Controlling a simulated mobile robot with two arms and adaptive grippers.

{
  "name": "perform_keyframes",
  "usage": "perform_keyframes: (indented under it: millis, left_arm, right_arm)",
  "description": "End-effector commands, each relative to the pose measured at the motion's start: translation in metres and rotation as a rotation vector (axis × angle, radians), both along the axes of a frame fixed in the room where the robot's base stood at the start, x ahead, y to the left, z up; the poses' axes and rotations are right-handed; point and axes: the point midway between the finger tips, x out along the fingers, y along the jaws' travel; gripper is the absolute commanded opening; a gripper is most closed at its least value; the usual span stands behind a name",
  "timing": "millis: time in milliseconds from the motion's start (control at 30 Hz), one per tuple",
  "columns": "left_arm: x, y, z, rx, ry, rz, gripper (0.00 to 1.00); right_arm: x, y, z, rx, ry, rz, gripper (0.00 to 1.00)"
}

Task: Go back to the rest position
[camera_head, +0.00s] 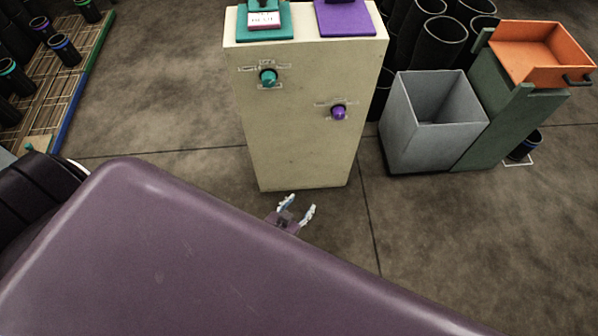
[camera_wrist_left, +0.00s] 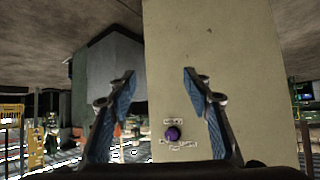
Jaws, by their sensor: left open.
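My left gripper (camera_head: 297,212) shows just past the edge of my large purple arm link in the head view, low in front of a cream cabinet. Its two blue-padded fingers are apart, with nothing between them. In the left wrist view the gripper (camera_wrist_left: 158,90) is also open and empty, facing the cream cabinet (camera_wrist_left: 245,60). The cabinet (camera_head: 300,150) stands upright, with a teal knob (camera_head: 268,77) at upper left and a purple knob (camera_head: 338,112) at right. The purple knob (camera_wrist_left: 173,133) also shows between the fingers in the left wrist view. My right gripper is not seen.
A grey open bin (camera_head: 432,125) stands right of the cabinet, beside a green stand with an orange tray (camera_head: 540,55). Black sleeves (camera_head: 440,40) stand behind. A rack (camera_head: 60,90) with dark sleeves is at far left. Floor (camera_head: 180,110) between rack and cabinet is clear.

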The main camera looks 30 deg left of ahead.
Motion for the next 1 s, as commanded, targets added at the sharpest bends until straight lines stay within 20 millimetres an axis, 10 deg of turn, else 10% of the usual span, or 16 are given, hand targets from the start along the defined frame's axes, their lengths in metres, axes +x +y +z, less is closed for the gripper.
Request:
perform_keyframes:
  millis: [800, 1000]
  left_arm:
    - [-0.012, -0.003, -0.013, -0.003, 0.037, -0.015, 0.46]
    - [-0.071, -0.008, -0.066, -0.007, 0.203, -0.073, 0.46]
  right_arm:
    - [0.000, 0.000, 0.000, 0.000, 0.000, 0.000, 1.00]
    - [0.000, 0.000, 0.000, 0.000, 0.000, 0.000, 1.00]
